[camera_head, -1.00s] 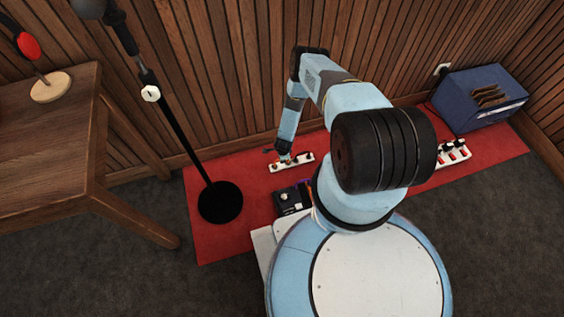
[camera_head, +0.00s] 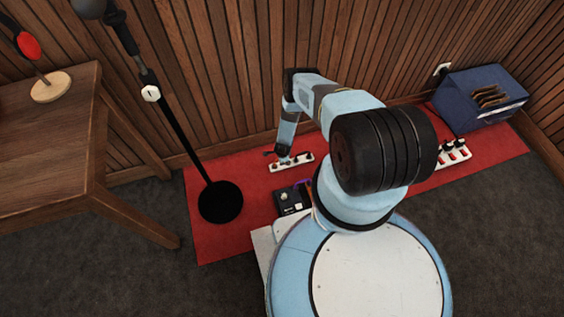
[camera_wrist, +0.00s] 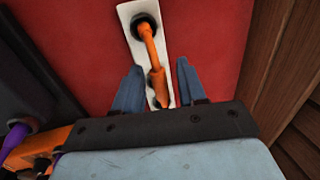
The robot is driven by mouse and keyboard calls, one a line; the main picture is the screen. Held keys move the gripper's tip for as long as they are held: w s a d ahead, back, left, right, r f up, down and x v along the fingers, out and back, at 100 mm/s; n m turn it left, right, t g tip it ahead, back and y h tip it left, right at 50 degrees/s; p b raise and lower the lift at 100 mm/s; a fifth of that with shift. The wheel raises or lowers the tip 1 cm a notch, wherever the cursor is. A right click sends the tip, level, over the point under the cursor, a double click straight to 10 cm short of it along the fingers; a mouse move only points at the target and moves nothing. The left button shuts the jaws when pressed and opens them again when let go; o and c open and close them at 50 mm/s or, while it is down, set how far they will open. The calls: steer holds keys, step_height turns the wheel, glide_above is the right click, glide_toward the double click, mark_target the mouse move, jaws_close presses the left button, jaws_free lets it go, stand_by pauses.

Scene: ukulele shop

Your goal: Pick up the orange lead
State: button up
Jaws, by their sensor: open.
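The orange lead (camera_wrist: 148,48) shows in the wrist view. Its dark plug is at the top of a white power strip (camera_wrist: 128,14), and the orange part runs down between the fingers. My gripper (camera_wrist: 157,80) is open, with one blue finger on each side of the lead and strip. I see no contact between the fingers and the lead. In the head view my gripper (camera_head: 284,156) is over the white power strip (camera_head: 302,162) on the red mat; the lead is too small and covered to make out there.
The red mat (camera_head: 235,170) lies along the slatted wall. A black box (camera_head: 291,199) with a purple lead is near my base. A microphone stand (camera_head: 220,203) is at left. Another power strip (camera_head: 455,154) and a blue case (camera_head: 480,97) are at right.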

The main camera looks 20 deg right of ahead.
jaws_close()
